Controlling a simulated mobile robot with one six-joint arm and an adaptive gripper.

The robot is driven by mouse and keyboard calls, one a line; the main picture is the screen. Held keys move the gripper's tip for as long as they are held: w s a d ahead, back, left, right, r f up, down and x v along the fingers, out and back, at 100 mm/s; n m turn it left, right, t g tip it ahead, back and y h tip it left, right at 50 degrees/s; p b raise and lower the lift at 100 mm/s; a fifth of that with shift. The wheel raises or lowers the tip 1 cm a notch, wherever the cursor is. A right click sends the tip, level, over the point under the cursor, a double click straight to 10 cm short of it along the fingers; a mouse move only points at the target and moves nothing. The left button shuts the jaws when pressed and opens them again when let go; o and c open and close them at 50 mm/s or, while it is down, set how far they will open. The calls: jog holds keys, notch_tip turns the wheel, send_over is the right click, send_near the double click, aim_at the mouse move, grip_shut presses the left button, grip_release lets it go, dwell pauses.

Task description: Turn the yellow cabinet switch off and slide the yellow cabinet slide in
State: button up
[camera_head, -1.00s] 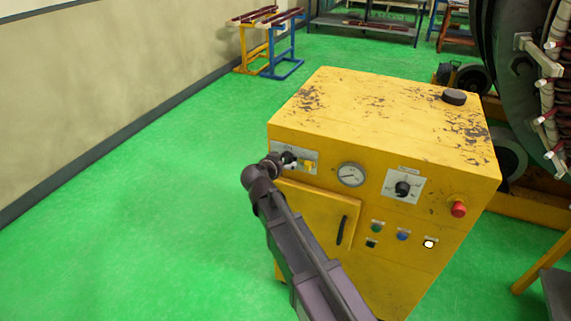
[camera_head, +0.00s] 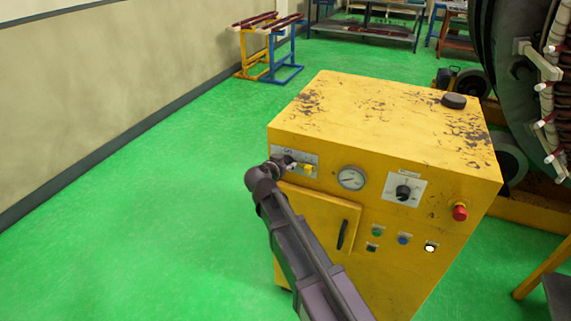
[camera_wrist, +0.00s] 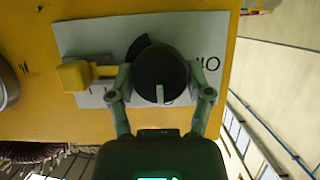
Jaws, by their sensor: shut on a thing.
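The yellow cabinet (camera_head: 345,125) stands on the green floor. Its switch is a round black knob (camera_wrist: 160,68) with a pale pointer mark, on a white plate marked with I and O. My gripper (camera_wrist: 162,93) is shut on the knob, one finger on each side. In the head view my gripper (camera_head: 284,163) is at the upper left of the cabinet front and hides most of the knob. The yellow slide (camera_wrist: 76,75) is a small block on a thin bar, left of the knob in the wrist view. It also shows in the head view (camera_head: 308,169).
The cabinet front also carries a gauge (camera_head: 351,178), a rotary selector (camera_head: 403,192), a red button (camera_head: 460,212) and a door handle (camera_head: 341,235). A black puck-like piece (camera_head: 454,101) sits on top. A large machine (camera_head: 518,70) stands behind right. Floor at left is clear.

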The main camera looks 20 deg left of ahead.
jog(key=shift+w, duration=0.1)
dwell(0.3)
jog(key=n+h, duration=0.2)
jog(key=shift+a+f+n+b, duration=0.1)
jog(key=shift+a+n+b, duration=0.05)
jog(key=shift+n+b, duration=0.2)
jog(key=n+h+b, duration=0.1)
jog(key=n, duration=0.1)
jog(key=n+h+b, duration=0.1)
jog(key=shift+a+f+n+t+h, duration=0.1)
jog(key=shift+f+n+t+h, duration=0.05)
jog(key=shift+n+t+h, duration=0.2)
jog(key=n+h+b, duration=0.1)
jog(key=n, duration=0.1)
jog(key=n+t+b, duration=0.1)
jog(key=n+b, duration=0.1)
jog(key=shift+f+h, duration=0.1)
jog(key=shift+h, duration=0.25)
jog(key=shift+n+t+h+b, duration=0.45)
jog(key=shift+n+b, duration=0.55)
jog(key=shift+n, duration=0.5)
jog(key=o, duration=1.1)
jog(key=shift+w, duration=0.1)
jog(key=shift+o, duration=0.2)
